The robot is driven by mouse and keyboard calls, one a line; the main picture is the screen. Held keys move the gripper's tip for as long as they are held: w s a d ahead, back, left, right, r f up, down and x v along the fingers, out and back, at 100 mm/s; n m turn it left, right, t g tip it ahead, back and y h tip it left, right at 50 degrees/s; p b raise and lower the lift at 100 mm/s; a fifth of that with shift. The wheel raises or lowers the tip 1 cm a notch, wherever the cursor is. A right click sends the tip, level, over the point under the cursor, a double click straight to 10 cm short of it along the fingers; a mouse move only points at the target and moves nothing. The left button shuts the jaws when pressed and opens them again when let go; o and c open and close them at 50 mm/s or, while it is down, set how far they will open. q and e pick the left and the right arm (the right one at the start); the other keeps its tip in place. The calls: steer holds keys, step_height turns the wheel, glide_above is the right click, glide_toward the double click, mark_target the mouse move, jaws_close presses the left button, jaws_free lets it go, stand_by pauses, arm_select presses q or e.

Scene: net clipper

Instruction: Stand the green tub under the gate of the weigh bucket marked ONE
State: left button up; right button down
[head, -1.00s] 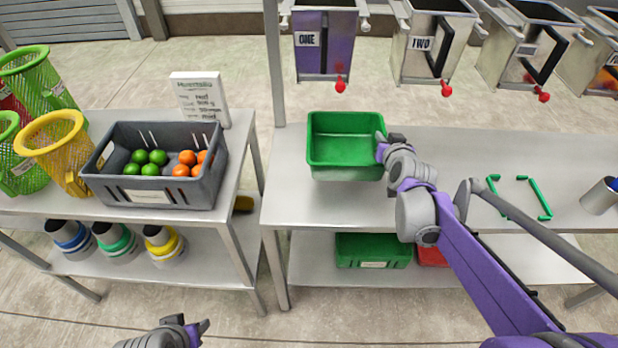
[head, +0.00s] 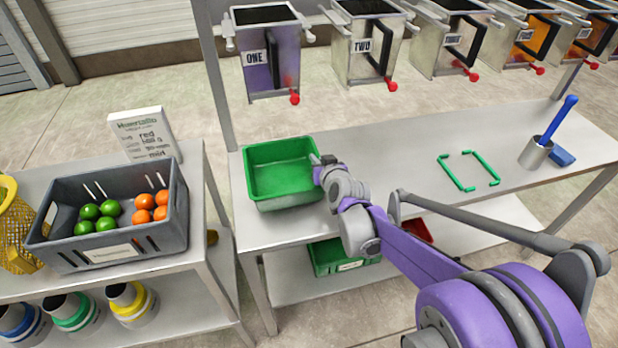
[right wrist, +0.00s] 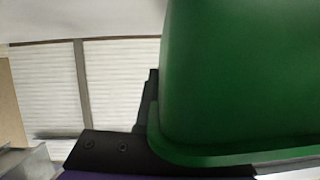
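The green tub (head: 282,178) is upright and empty at the left end of the bench top (head: 400,165). In the head view it shows below the weigh bucket marked ONE (head: 262,75), whose red-knobbed gate side faces me. I cannot tell whether it is lined up in depth, or whether it touches the bench. My right gripper (head: 325,166) is at the tub's right rim, with a finger over the edge, and looks shut on it. In the right wrist view the tub wall (right wrist: 240,75) fills the right side against a dark finger. My left gripper is out of view.
Bucket TWO (head: 365,50) and several more hang to the right. Green corner marks (head: 468,171) and a metal cup with a blue tool (head: 536,152) are on the bench. A grey crate of fruit (head: 110,220) is left. Another green tub (head: 330,260) sits on the lower shelf.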

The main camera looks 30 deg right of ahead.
steer(key=shift+f+b, duration=0.45)
steer(key=shift+f, duration=1.95)
steer(key=shift+f, duration=0.1)
steer(key=c, duration=1)
jaws_free()
steer(key=shift+c, duration=0.2)
